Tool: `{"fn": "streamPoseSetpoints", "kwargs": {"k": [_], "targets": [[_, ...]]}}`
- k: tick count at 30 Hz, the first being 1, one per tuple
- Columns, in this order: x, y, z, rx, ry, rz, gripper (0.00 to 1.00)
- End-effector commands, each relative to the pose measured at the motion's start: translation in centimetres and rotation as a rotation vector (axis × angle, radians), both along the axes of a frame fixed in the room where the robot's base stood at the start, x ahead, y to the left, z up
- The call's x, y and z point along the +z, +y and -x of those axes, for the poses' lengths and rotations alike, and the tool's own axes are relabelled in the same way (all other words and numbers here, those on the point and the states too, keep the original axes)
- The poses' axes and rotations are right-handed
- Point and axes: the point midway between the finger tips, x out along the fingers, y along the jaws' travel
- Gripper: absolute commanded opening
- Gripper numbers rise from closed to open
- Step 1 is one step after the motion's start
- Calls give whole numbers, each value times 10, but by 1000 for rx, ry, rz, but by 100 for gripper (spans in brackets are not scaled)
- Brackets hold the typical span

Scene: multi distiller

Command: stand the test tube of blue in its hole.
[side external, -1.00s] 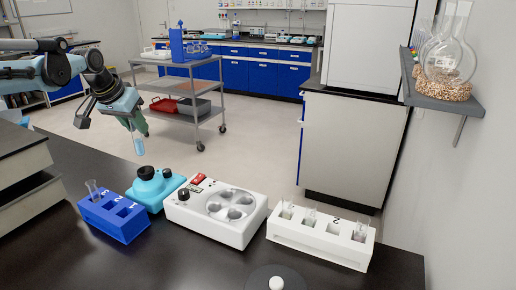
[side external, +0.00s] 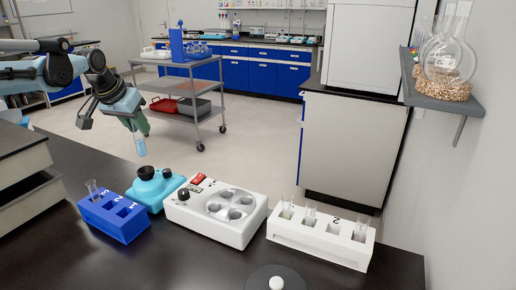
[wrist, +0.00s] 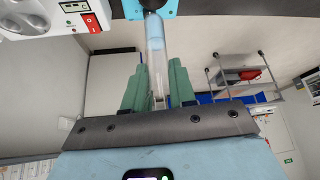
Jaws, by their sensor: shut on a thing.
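My gripper (side external: 136,125) is shut on the test tube of blue (side external: 140,146), which hangs almost upright below it, in the air behind the far edge of the bench. In the wrist view the green fingers of my gripper (wrist: 158,75) grip the tube's clear upper part, and the tube's blue end (wrist: 155,30) points away from me. A blue rack (side external: 122,233) with numbered holes stands on the bench to the lower left. One clear tube (side external: 92,188) stands in its left hole; the other holes look empty. A white rack (side external: 318,245) holds several tubes at the right.
A cyan device (side external: 153,190) and a white machine with round wells (side external: 222,230) stand between the racks. A round dark object with a white knob (side external: 276,284) is at the front edge of view. Drawers (side external: 35,205) stand at left. Bare bench (side external: 160,262) lies in front.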

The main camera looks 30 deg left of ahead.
Motion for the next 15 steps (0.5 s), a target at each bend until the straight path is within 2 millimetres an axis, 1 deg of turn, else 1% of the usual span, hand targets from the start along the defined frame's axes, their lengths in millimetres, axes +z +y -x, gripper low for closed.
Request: {"fn": "streamPoseSetpoints", "kwargs": {"k": [2, 5, 6, 8, 9, 12, 15], "targets": [[-3, -16, -3, -8, 4, 3, 0], [-8, -47, -8, -14, 11, 8, 0], [-10, -63, -10, -16, 14, 9, 0], [-14, -87, -12, -16, 19, 11, 0], [-17, -104, -12, -17, 19, 12, 0], [-22, -142, -11, -15, 18, 13, 0], [-27, -173, -7, -13, 15, 14, 0]]}}
